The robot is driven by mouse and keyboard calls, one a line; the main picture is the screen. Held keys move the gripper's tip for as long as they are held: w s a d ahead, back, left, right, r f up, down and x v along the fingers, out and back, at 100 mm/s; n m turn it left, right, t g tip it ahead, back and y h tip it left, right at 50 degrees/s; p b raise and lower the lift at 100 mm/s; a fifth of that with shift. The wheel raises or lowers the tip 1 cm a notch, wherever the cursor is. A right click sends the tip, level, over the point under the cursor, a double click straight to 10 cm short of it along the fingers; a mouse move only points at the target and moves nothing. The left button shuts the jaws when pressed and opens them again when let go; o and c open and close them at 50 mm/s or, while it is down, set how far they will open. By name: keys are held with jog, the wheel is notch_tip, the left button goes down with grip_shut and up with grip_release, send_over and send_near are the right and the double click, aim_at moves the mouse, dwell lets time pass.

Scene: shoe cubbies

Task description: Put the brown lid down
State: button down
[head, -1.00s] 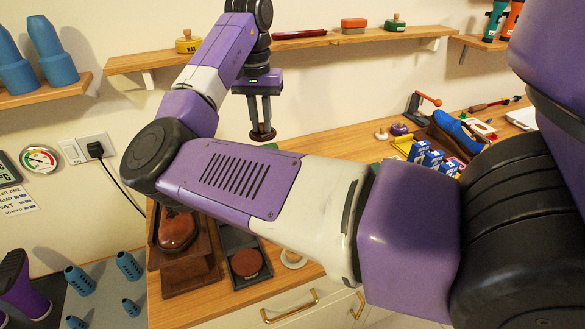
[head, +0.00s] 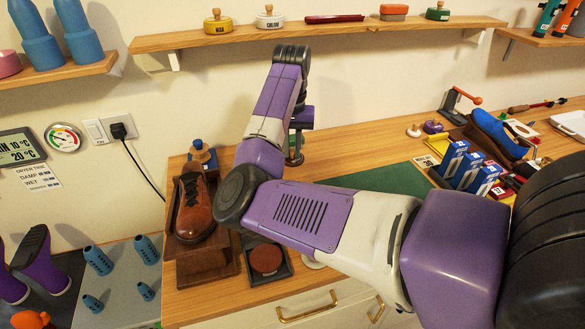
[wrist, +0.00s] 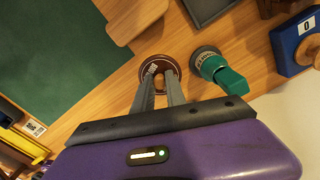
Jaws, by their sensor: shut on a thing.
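The brown lid (wrist: 160,60) is round with a small pale label and lies between my fingertips in the wrist view. My gripper (wrist: 159,82) is shut on its middle. In the head view my gripper (head: 296,148) points down over the wooden counter, and the lid (head: 293,161) shows as a dark disc under it, partly hidden by my arm. The lid is low over bare wood; I cannot tell if it touches the counter. A green-handled round piece (wrist: 222,72) with a lettered ring stands close beside it in the wrist view.
A green mat (head: 385,181) covers the counter to the right. A blue block marked 0 (wrist: 289,45) stands near the green piece. A brown shoe (head: 195,215) on a wooden stand and a dark tray (head: 282,270) are at the left. A wall shelf (head: 340,31) runs above.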

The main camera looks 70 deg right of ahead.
aim_at(292, 159)
jog(key=shift+f, duration=3.05)
jog(key=shift+f, duration=0.1)
jog(key=c, duration=1.4)
grip_release()
jog(key=shift+o, duration=0.2)
notch_tip(292, 159, up, 12)
jog(key=shift+r+p, duration=0.15)
jog(key=shift+p, duration=0.35)
